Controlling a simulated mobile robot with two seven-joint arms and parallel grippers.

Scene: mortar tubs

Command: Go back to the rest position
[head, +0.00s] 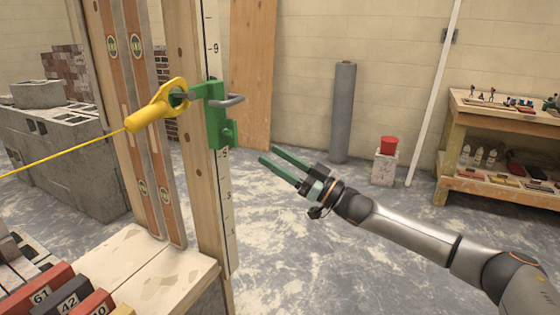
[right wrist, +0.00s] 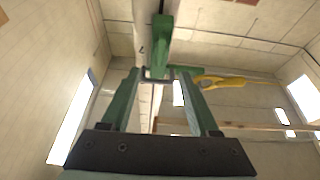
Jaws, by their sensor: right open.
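My right gripper (head: 275,164) is open and empty, with two green fingers pointing left toward the post. It is apart from the green clamp (head: 217,125) fixed on the wooden post, to its right and a little lower. In the right wrist view my gripper (right wrist: 160,95) shows both fingers spread, with the green clamp (right wrist: 160,45) beyond them. A yellow handle (head: 158,105) with a ring hangs at the clamp's left, with a yellow line (head: 62,154) running left from it. It also shows in the right wrist view (right wrist: 222,82). My left gripper is not in view.
The wooden post (head: 205,195) with a marked scale stands left of my right gripper. Numbered red and black blocks (head: 68,303) lie at lower left. A wooden shelf (head: 500,120) with bottles stands at right. A grey roll (head: 343,112) and red-topped bucket (head: 385,165) stand behind. The floor between is clear.

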